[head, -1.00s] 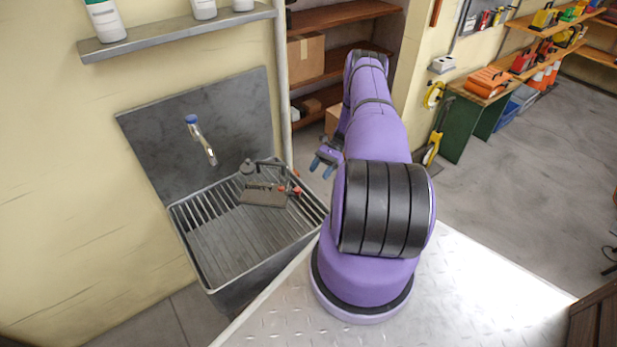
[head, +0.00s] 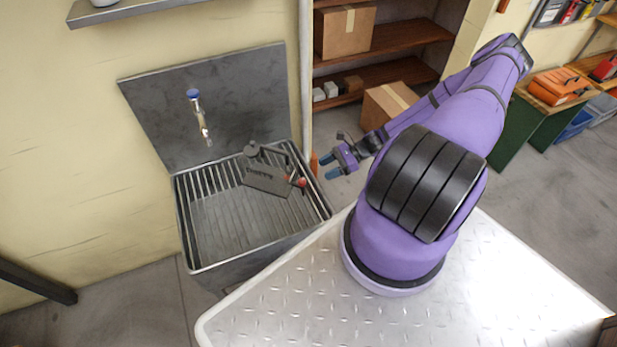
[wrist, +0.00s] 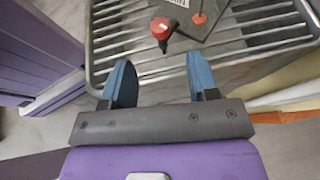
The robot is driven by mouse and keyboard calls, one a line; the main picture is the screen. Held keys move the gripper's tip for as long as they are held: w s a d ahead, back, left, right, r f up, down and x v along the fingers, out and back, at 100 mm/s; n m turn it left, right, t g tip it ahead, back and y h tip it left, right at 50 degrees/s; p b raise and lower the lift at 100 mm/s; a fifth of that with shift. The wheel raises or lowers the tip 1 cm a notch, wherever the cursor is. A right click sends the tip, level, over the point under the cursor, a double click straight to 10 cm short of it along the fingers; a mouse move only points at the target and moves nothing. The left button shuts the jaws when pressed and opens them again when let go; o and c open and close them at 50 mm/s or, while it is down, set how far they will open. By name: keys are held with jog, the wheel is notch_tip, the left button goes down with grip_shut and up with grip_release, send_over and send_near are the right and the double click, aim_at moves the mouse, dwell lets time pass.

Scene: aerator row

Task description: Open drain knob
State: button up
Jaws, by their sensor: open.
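A dark grey device (head: 266,180) with pipe-like parts sits in the metal sink (head: 192,225) toward its back right. A red knob (head: 302,182) sticks out at its right end; it also shows in the wrist view (wrist: 161,30), with a smaller orange-red knob (wrist: 199,18) beside it. I cannot tell from the frames which is the drain knob or how it is turned. My gripper (head: 327,166) is open and empty, just right of the sink. In the wrist view its blue fingers (wrist: 158,70) are apart, with the red knob ahead and between them, not touched.
A tap with a blue top (head: 194,96) hangs on the sink's back panel. A vertical pipe (head: 306,80) stands behind the sink's right side. Shelves with a cardboard box (head: 345,30) stand behind my arm. An orange object (head: 314,163) is close behind my gripper.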

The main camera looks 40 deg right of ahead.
aim_at(303, 180)
jog(key=x, duration=0.8)
jog(key=shift+a+f, duration=0.1)
jog(key=shift+a, duration=0.15)
jog(key=shift+w, duration=0.1)
jog(key=c, duration=0.9)
